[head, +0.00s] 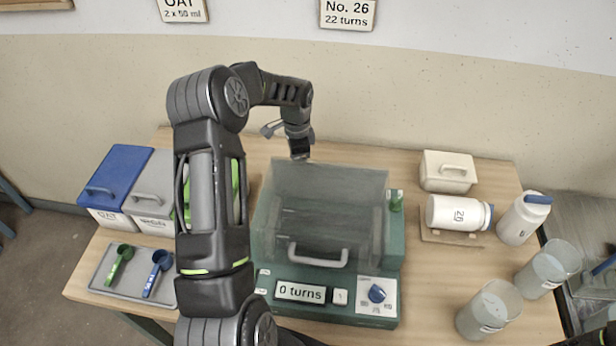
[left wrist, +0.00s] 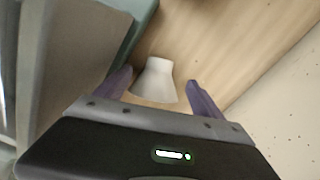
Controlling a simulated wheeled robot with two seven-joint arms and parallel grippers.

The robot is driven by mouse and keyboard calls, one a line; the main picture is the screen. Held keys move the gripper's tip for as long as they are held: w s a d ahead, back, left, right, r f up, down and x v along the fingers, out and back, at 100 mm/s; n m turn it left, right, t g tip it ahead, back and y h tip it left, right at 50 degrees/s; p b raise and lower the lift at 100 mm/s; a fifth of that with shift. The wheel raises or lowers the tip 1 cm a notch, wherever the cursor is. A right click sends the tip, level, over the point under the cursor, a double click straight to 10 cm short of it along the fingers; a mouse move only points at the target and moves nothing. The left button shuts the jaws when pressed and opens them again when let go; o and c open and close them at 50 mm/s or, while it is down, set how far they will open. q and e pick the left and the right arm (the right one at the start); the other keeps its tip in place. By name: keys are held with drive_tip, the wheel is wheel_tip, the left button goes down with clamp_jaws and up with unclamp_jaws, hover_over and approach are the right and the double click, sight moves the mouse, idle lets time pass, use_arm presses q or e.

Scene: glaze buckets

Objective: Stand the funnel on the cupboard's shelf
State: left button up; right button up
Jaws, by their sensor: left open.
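The funnel (left wrist: 156,82) is a white, flared piece with a narrow neck, seen on the wooden table in the left wrist view. My left gripper (left wrist: 159,82) is open, with one purple finger on each side of the funnel in the picture; I cannot tell whether either touches it. In the head view my left gripper (head: 299,152) points down behind the clear-lidded green machine (head: 335,279), and the funnel is hidden there. My right gripper is out of view. I cannot make out the cupboard's shelf.
A blue bin (head: 118,172), a grey bin (head: 150,190) and a scoop tray (head: 113,288) are at left. A cream box (head: 449,165), a lying jar (head: 452,211), a white bottle (head: 520,222) and two clear beakers (head: 487,310) are at right. The wall stands close behind the table.

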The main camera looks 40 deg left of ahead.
use_arm(q)
drive_tip(key=shift+w+f, duration=0.15)
drive_tip(key=shift+f, duration=1.2)
drive_tip(key=f, duration=0.1)
drive_tip(key=f+b, duration=0.1)
drive_tip(key=f, duration=0.3)
drive_tip(key=shift+d+f+b, duration=0.15)
drive_tip(key=shift+d+b, duration=0.1)
drive_tip(key=shift+b, duration=0.15)
clamp_jaws()
